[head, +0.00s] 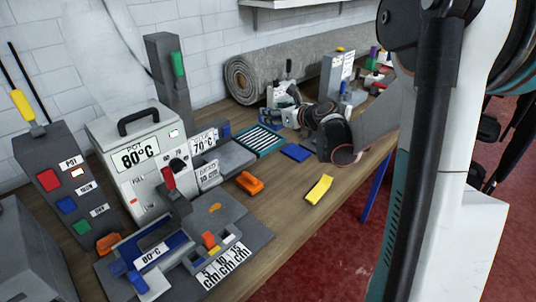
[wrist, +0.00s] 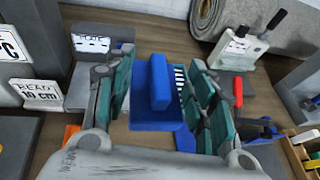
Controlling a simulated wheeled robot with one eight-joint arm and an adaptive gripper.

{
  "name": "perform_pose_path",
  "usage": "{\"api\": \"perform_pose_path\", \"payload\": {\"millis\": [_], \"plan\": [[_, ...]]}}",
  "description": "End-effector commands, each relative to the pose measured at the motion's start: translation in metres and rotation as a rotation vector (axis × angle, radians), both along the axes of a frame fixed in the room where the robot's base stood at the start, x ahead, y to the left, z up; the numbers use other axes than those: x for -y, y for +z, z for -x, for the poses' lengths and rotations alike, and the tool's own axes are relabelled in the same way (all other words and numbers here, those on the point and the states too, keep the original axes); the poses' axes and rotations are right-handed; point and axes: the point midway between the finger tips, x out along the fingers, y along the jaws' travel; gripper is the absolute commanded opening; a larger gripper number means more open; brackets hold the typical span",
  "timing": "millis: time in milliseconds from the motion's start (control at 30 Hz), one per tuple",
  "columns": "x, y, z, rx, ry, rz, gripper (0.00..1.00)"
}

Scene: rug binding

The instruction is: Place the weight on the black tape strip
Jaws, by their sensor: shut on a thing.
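A blue block with a raised upright bar, which looks like the weight (wrist: 158,85), is between the teal-padded fingers of my gripper (wrist: 163,62) in the wrist view. My gripper is shut on it. In the head view, my gripper is over the back part of the bench and its fingers are small and partly hidden by my arm. A teal tray with dark and white stripes (head: 262,140) lies left of my gripper. Part of its stripes shows behind the weight in the wrist view. I cannot tell which dark strip is the black tape strip.
A flat blue piece (head: 297,153), an orange piece (head: 250,183) and a yellow piece (head: 319,190) lie on the wooden bench. A rolled grey rug (head: 240,80) lies along the wall. An 80°C machine (head: 140,150) stands left. Bare wood shows front centre.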

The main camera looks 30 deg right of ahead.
Motion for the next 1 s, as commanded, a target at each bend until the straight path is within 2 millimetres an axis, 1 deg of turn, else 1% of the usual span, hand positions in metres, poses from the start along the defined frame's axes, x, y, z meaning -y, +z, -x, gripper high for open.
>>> {"api": "perform_pose_path", "payload": {"millis": [167, 500, 700, 800, 1000], "plan": [[0.002, -0.028, -0.001, 0.001, -0.001, -0.001, 0.0], [0.001, -0.1, -0.001, 0.001, -0.001, -0.001, 0.0], [0.001, -0.136, -0.001, 0.001, -0.001, -0.001, 0.0], [0.001, -0.147, 0.0, 0.001, -0.001, -0.001, 0.0], [0.001, -0.155, 0.0, 0.001, -0.001, -0.001, 0.0]]}}
